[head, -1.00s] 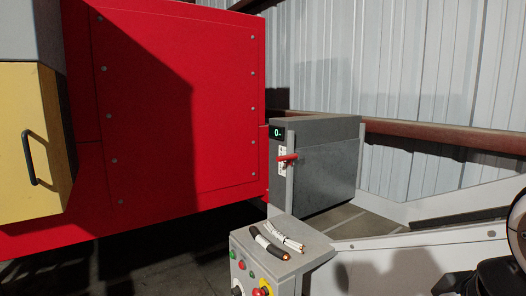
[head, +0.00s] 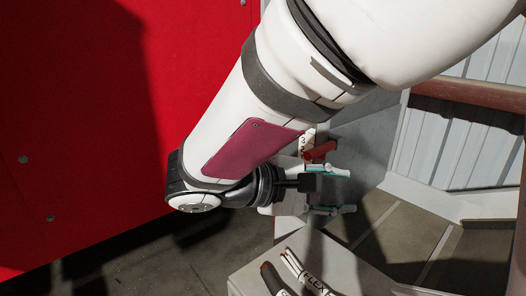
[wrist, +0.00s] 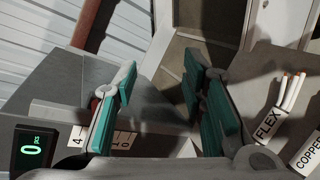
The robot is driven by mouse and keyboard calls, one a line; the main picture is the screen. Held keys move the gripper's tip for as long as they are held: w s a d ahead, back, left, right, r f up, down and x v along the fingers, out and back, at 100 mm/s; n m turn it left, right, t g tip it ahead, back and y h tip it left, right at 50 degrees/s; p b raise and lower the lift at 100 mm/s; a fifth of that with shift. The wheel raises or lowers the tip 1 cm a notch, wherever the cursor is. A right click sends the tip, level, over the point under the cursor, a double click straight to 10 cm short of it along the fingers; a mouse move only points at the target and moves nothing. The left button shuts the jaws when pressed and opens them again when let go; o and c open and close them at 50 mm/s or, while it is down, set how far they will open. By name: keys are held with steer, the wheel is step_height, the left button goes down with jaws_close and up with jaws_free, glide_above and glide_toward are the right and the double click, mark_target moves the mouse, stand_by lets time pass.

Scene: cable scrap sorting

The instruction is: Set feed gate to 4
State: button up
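The feed gate's red lever (head: 320,150) sticks out from the grey box (head: 362,138) in the head view, close above my gripper's upper finger. Part of its white scale (head: 307,138) shows with a 3. A red sliver of the lever (wrist: 95,103) shows at the outer side of the left finger; the rest is hidden. A display (wrist: 36,150) reads 0. My gripper (head: 345,191) is open with teal pads, and its fingers (wrist: 160,72) hold nothing.
A COPPER label (wrist: 308,152) shows at the wrist view's right edge. A large red panel (head: 70,110) fills the left.

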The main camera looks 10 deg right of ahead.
mark_target(314, 153)
steer(key=w+a+n+t+h, duration=0.1)
steer(key=w+a+n+t, duration=0.45)
steer(key=a, duration=0.55)
steer(key=shift+m+t, duration=0.25)
steer(key=shift+m, duration=0.7)
steer(key=x, duration=0.4)
steer(key=p+x, duration=0.1)
steer(key=x, duration=0.4)
steer(key=p+x, duration=0.1)
steer(key=x, duration=0.4)
steer(key=shift+w+r, duration=0.3)
steer(key=shift+r, duration=0.05)
jaws_close()
